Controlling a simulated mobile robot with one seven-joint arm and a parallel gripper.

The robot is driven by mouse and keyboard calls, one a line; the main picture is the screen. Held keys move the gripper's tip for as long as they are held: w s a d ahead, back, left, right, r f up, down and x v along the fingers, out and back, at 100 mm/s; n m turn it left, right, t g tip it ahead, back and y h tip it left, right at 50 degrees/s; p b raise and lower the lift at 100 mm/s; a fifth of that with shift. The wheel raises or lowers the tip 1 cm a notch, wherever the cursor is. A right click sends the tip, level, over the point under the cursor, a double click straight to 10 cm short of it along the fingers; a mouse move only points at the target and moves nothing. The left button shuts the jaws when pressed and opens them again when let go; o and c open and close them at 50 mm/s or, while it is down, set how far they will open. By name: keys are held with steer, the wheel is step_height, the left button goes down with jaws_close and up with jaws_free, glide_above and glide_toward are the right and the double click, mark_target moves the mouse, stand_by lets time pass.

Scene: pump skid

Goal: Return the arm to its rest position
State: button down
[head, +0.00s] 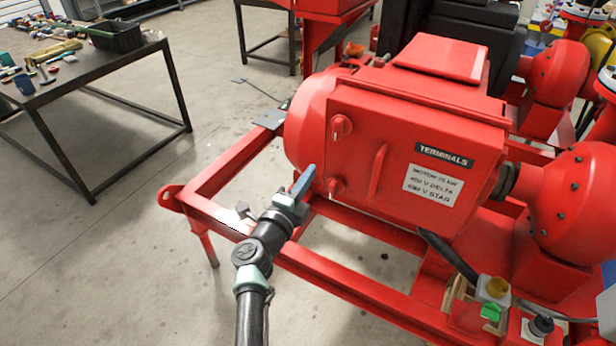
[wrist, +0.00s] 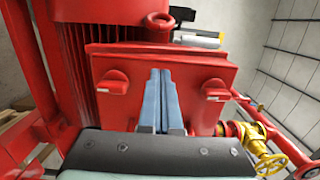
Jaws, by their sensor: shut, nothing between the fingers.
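My gripper (head: 304,182) is in front of the left part of the red terminal box (head: 350,180) in the head view. Its blue fingers are together and hold nothing. My arm reaches up from the bottom edge to it. In the wrist view my gripper (wrist: 160,75) points at the face of the red terminal box (wrist: 215,70), with one red knob on each side of the fingers. In the head view the upper knob (head: 341,126) and lower knob (head: 336,186) are right of the fingertips. I cannot tell whether the fingers touch the box.
The red skid frame (head: 330,275) runs below my gripper. A green button (head: 490,312) and an amber-topped part (head: 494,288) stand at the lower right. A dark table (head: 110,75) with tools and a black bin (head: 115,37) is at the upper left. The floor between is mostly clear.

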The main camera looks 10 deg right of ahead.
steer(key=a+p+v, duration=0.1)
steer(key=p+v, duration=0.1)
steer(key=v, duration=0.6)
steer(key=a+r+n+t+y, duration=0.25)
steer(key=r+n+t, duration=0.25)
steer(key=r, duration=1.1)
steer(key=a+r+n+t+y, duration=0.1)
steer(key=r+n+t+y, duration=0.3)
steer(key=r, duration=1.2)
steer(key=s+a+r+n+t+y, duration=0.1)
steer(key=s+r+n+y, duration=0.2)
steer(key=s+r+n, duration=0.4)
steer(key=s+a+r+n+t+y, duration=0.1)
steer(key=s+r+n+t+y, duration=0.15)
steer(key=r+n, duration=0.4)
steer(key=s+d+r+n+h, duration=0.2)
steer(key=s+d+r, duration=0.1)
steer(key=s+r, duration=0.5)
steer(key=s, duration=0.3)
steer(key=shift+r, duration=0.35)
steer(key=shift+w+d, duration=0.1)
steer(key=shift+d, duration=0.05)
